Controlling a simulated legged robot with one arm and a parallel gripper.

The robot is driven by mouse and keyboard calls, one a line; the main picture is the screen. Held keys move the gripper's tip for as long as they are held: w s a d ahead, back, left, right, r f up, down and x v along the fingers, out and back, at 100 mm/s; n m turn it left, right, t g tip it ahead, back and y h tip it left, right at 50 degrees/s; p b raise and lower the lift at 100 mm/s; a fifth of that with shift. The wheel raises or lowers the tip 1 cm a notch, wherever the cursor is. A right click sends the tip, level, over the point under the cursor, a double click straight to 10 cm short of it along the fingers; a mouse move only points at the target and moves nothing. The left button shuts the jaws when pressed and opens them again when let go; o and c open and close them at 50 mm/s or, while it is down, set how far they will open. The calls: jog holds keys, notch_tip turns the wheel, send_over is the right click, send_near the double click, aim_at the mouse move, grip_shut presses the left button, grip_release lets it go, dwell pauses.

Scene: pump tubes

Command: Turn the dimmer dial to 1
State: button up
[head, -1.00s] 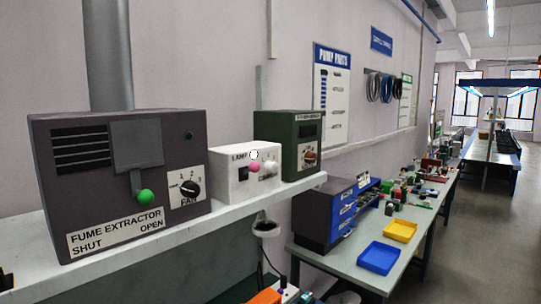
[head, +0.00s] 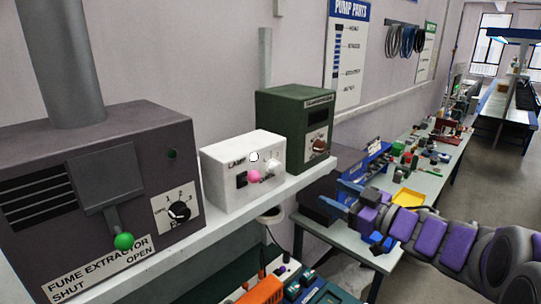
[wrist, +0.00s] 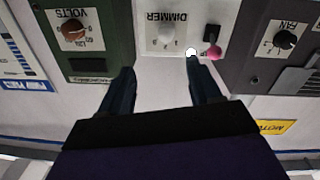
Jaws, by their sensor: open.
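The dimmer dial (wrist: 166,38) is a pale round knob on the white lamp box, under a DIMMER label that appears upside down in the wrist view. In the head view the dial (head: 272,167) is small and pale at the right of the box front. I cannot tell which number it points to. The lamp box (head: 222,170) also carries a dark switch with a pink knob (head: 254,176). My gripper (wrist: 161,71) is open and empty, its two dark fingers apart and facing the dial without visible contact. In the head view my gripper (head: 343,197) is right of the shelf boxes.
The fume extractor (head: 100,240) stands left of the lamp box, and the green volts box (head: 277,119) stands close on its right. All sit on a narrow shelf (head: 225,226). A cluttered workbench (head: 345,232) lies below, with a yellow tray (head: 409,197).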

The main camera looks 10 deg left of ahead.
send_near(279, 170)
jog(key=shift+y, duration=0.3)
jog(key=x, duration=0.9)
jog(key=shift+w+a+f+p, duration=0.15)
jog(key=shift+w+p, duration=0.1)
jog(key=shift+p, duration=0.1)
jog(key=c, duration=1)
